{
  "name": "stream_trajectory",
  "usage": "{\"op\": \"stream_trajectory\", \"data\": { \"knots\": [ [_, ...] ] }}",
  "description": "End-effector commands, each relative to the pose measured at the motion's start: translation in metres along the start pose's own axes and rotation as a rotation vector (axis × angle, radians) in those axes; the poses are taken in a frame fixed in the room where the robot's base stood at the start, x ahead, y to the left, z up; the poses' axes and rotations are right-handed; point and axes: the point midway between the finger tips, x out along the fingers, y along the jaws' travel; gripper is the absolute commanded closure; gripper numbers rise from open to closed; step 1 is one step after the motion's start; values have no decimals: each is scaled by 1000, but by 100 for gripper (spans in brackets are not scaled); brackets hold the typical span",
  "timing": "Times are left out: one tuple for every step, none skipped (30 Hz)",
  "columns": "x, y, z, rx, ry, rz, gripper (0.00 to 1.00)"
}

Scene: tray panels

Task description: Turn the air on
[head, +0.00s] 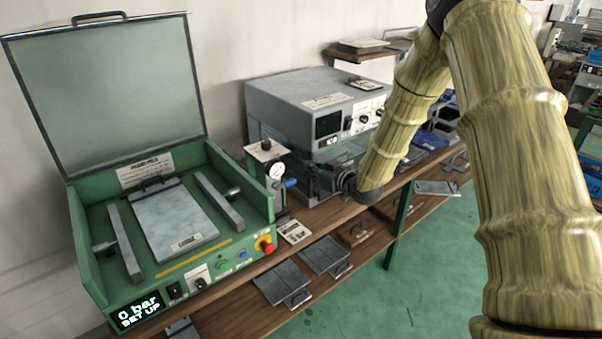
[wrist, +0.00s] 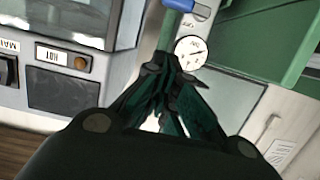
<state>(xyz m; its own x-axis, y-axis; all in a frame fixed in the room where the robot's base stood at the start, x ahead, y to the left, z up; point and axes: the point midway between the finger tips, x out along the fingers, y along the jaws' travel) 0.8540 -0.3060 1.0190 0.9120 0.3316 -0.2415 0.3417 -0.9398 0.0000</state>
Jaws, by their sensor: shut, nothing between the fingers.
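The air unit is a grey block with a round white pressure gauge (head: 275,171) and a blue lever (head: 291,183), right of the green press. In the wrist view the gauge (wrist: 190,52) is just beyond my fingertips, and the blue lever (wrist: 180,5) is cut off by the top edge. My gripper (wrist: 165,68) is shut and empty, its fingertips close to the gauge; I cannot tell whether they touch it. In the head view my gripper (head: 318,182) is right of the blue lever.
The green press (head: 85,240) has its lid raised. Its front carries a red emergency button (head: 265,246), a green and a blue button. A grey machine (head: 290,105) stands behind my gripper.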

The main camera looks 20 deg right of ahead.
Motion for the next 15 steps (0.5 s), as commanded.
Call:
{"op": "stream_trajectory", "data": {
  "knots": [
    [4, 0, -1, -1, 0, -1, 100],
    [7, 0, -2, -1, 0, -1, 100],
    [11, 0, -1, -1, -1, -1, 100],
    [15, 0, -1, -1, -1, -1, 100],
    [19, 0, -1, -1, -1, -1, 100],
    [24, 0, -2, -1, -1, -1, 100],
    [28, 0, -2, -1, -2, -1, 100],
    [33, 0, -2, -1, -1, 0, 100],
    [39, 0, -2, 0, -1, 0, 100],
    [43, 0, -2, 0, -1, 0, 100],
    [47, 0, -2, 0, 0, -1, 100],
    [53, 0, -1, 0, -1, -1, 100],
    [57, 0, -2, -1, 0, 0, 100],
    [62, 0, -2, -1, -1, 0, 100],
    [67, 0, -1, -1, -2, -1, 100]
  ]
}}
